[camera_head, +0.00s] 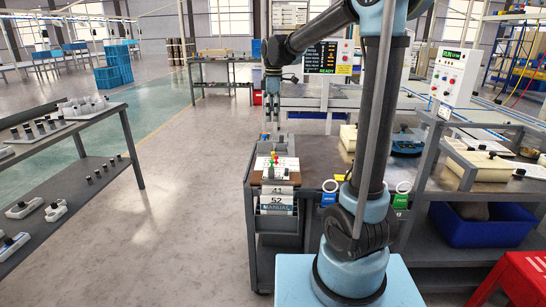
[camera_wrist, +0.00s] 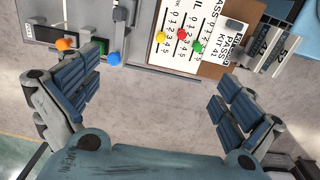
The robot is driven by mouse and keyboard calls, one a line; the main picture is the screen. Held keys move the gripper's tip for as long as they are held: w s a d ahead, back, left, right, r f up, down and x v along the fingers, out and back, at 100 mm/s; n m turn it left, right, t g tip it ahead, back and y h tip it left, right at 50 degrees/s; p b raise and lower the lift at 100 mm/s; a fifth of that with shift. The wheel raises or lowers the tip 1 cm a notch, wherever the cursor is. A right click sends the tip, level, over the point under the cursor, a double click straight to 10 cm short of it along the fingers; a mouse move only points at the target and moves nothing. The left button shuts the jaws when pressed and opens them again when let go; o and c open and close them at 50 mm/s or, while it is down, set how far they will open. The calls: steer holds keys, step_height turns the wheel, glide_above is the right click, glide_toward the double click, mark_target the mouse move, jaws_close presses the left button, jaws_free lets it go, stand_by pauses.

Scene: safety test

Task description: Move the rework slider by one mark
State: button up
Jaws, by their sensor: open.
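A white score board (camera_wrist: 172,20) on a brown backing lies at the top of the wrist view, with columns of digits. Yellow (camera_wrist: 161,37), red (camera_wrist: 182,34) and green (camera_wrist: 197,47) round knobs sit on it at different heights. The column labels are only partly readable, so which knob is the rework slider is not certain. In the head view the board (camera_head: 283,163) lies on the cart's top. My gripper (camera_wrist: 155,105) is open and empty. Its fingers are spread wide, apart from the knobs, and the knobs lie beyond the fingertips in the picture.
Left of the board is a grey fixture (camera_wrist: 40,22) with an orange ball (camera_wrist: 64,44), a green piece and a blue knob (camera_wrist: 114,58). A workbench (camera_head: 320,155) adjoins on the right; open floor (camera_head: 190,180) lies left.

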step_height(320, 180, down, 2)
stand_by(0.8)
step_height(320, 180, up, 10)
steer(key=s+d+f+m, duration=0.3)
steer(key=s+d+m, duration=0.1)
steer(key=s+d, duration=0.4)
steer(key=s+d+f+m+t, duration=0.1)
steer(key=s+d+f+m, duration=0.5)
steer(key=s+f, duration=0.5)
steer(key=s+d+f+m+t, duration=0.1)
steer(key=s+d+f+m, duration=0.6)
steer(key=s+f, duration=0.4)
steer(key=s, duration=0.2)
steer(key=shift+s+d+f, duration=0.2)
steer(key=shift+s+d, duration=0.1)
steer(key=shift+d, duration=0.1)
